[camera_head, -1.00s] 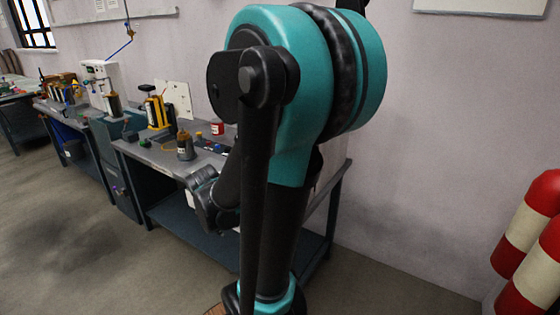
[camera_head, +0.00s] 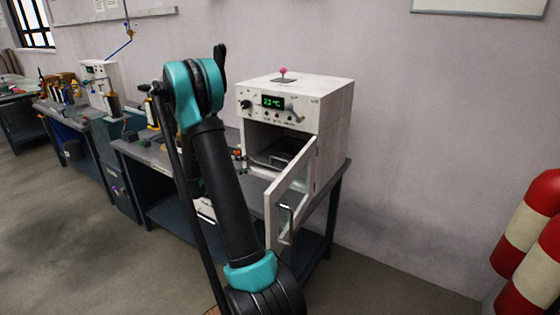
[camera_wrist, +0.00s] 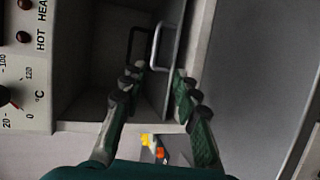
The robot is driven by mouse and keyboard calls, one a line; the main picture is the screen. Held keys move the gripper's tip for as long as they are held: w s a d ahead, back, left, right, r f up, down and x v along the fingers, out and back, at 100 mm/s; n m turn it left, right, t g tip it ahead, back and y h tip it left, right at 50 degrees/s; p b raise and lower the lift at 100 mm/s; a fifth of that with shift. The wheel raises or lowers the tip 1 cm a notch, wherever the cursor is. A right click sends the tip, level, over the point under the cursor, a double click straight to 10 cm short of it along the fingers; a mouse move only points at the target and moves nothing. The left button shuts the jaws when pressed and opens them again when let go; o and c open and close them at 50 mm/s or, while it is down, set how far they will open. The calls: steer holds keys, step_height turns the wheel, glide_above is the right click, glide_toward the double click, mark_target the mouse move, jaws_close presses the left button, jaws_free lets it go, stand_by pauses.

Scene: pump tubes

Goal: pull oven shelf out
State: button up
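The white oven (camera_head: 331,113) stands on the bench with its door (camera_head: 291,196) swung open. A dark shelf (camera_head: 284,156) lies inside the cavity in the head view. In the wrist view, which is turned sideways, a pale U-shaped handle (camera_wrist: 155,44) shows inside the cavity, with a darker similar shape beside it. My gripper (camera_wrist: 158,73) is open, its two green-and-black fingers apart and pointing into the cavity toward the handle. Whether a finger touches the handle is not clear. My gripper cannot be made out in the head view.
The oven's control panel (camera_wrist: 23,70) is close on the left in the wrist view. The open door juts out past the bench front. Small equipment crowds the bench (camera_head: 150,154) to the left. Red-and-white cylinders (camera_head: 535,245) stand at the right.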

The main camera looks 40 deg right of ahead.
mark_target(279, 159)
steer(key=x, duration=1.1)
steer(key=r+x, duration=0.1)
steer(key=x, duration=0.5)
steer(key=shift+w+d+f, duration=0.15)
steer(key=shift+w+d, duration=0.1)
steer(key=shift+d, duration=0.15)
jaws_close()
